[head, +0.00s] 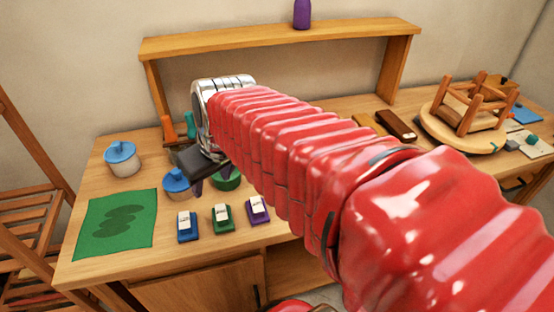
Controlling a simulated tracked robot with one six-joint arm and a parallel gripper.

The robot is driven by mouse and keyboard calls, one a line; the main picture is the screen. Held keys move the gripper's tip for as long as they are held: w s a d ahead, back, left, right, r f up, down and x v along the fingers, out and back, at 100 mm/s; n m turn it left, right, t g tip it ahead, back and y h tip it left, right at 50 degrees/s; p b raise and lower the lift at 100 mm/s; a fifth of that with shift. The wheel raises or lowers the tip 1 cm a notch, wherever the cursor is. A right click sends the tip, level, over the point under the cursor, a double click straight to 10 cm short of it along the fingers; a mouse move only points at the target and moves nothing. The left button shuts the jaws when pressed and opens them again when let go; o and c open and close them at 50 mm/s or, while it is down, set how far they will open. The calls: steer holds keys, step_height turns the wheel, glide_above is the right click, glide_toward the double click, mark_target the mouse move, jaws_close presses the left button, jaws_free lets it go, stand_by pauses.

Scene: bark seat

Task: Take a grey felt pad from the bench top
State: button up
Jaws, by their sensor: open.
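The wooden bench top (112,238) spans the view below a raised shelf. My gripper (207,186) is over the left half of the bench, behind the row of small blocks and near a blue-lidded pot (177,180). Its jaws are open, with a dark finger pointing down; the rest is partly hidden by my red arm. No grey felt pad can be made out for certain. A small greyish piece (511,145) lies at the far right, too small to identify. My arm hides much of the bench's middle and front right.
Blue (188,227), green (222,216) and purple (257,210) blocks with white labels stand in front. A green sheet (116,225) and another blue-lidded pot (123,160) are at left. An upturned stool (467,112) is at right. The shelf (280,39) stands at the back.

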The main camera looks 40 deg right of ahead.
steer(key=w+d+f, duration=0.1)
steer(key=d+f, duration=0.1)
steer(key=d, duration=0.8)
steer(key=w+d+f+m, duration=0.1)
steer(key=w+d+f, duration=0.1)
steer(key=d, duration=0.9)
steer(key=w+d+f, duration=0.2)
steer(key=d+f, duration=0.1)
steer(key=d, duration=0.7)
steer(key=shift+d+m+g+h, duration=0.3)
steer(key=shift+m, duration=0.1)
steer(key=shift+w+f, duration=0.1)
steer(key=shift+f, duration=0.05)
steer(key=x, duration=0.8)
steer(key=shift+w+f, duration=0.1)
steer(key=shift+f, duration=0.1)
steer(key=shift+f, duration=0.1)
steer(key=shift+a+x, duration=0.2)
steer(key=shift+x, duration=2.3)
